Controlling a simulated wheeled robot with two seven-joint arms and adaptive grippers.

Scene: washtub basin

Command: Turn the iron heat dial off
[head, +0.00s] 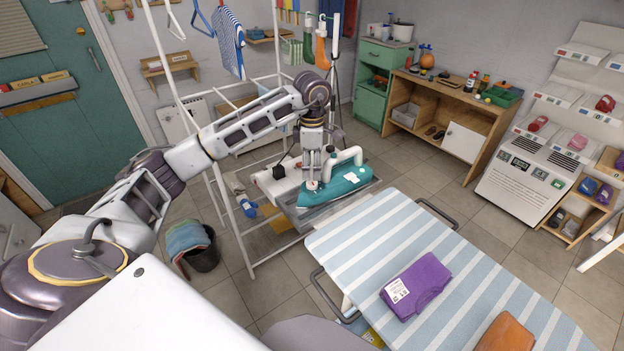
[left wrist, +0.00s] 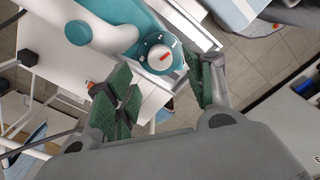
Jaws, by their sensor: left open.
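A teal iron (head: 335,184) with a white handle rests on a metal tray at the end of the striped ironing board. My left gripper (head: 313,178) points down from above at the dial end of the iron. In the left wrist view, the heat dial (left wrist: 160,58) is a white disc with a red pointer mark, set in the teal body (left wrist: 118,22). My left gripper (left wrist: 165,92) is open, its green-padded fingers spread to either side below the dial in the picture. I cannot tell whether a finger touches the iron. My right gripper is not in view.
The striped ironing board (head: 450,262) holds a folded purple cloth (head: 416,286) and an orange-brown item (head: 505,334). A white drying frame (head: 232,232) stands around my left arm. A dark bucket (head: 203,257) with cloths stands on the floor. A wooden cabinet (head: 452,100) is at the back.

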